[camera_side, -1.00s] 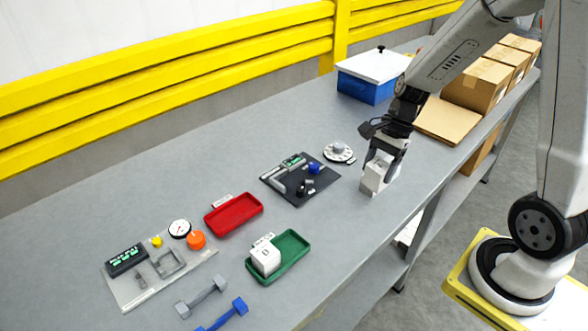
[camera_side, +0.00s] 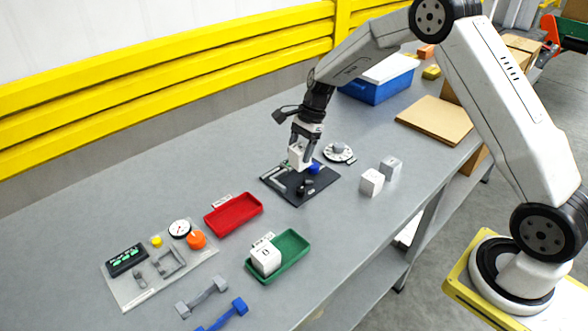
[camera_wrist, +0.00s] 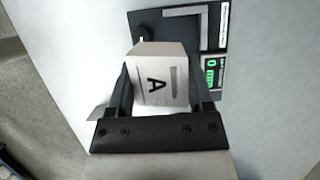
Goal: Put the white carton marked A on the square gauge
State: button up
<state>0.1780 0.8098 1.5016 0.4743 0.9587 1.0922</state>
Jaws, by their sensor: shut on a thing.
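The white carton marked A (camera_wrist: 160,75) is between the fingers of my gripper (camera_wrist: 160,105), which is shut on it. In the side view my gripper (camera_side: 301,150) holds the carton (camera_side: 299,158) above the back part of a black plate (camera_side: 293,193). That plate carries a grey L-shaped square (camera_side: 279,184), a blue knob (camera_side: 314,167) and small black parts. In the wrist view the carton covers part of the square gauge (camera_wrist: 205,42), beside a green-digit display (camera_wrist: 210,75). Whether the carton touches the plate cannot be told.
Two pale cartons (camera_side: 371,182) stand to the right. A red tray (camera_side: 233,226) and a green tray (camera_side: 292,270) with a carton marked D (camera_side: 266,257) lie to the left. A white dial (camera_side: 339,152) is close to the black plate. A grey gauge board (camera_side: 130,291) is far left.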

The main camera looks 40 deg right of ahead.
jog(key=shift+w+a+f, duration=0.35)
jog(key=shift+w+a, duration=0.1)
jog(key=shift+w, duration=0.25)
jog(key=shift+w+a+f, duration=0.35)
jog(key=shift+w+a, duration=0.05)
jog(key=shift+w, duration=0.3)
jog(key=shift+f, duration=0.15)
jog(key=shift+f, duration=2.8)
jog(key=o, duration=1.2)
jog(key=shift+r, duration=0.15)
notch_tip(320, 180, up, 10)
jog(key=shift+f, duration=0.2)
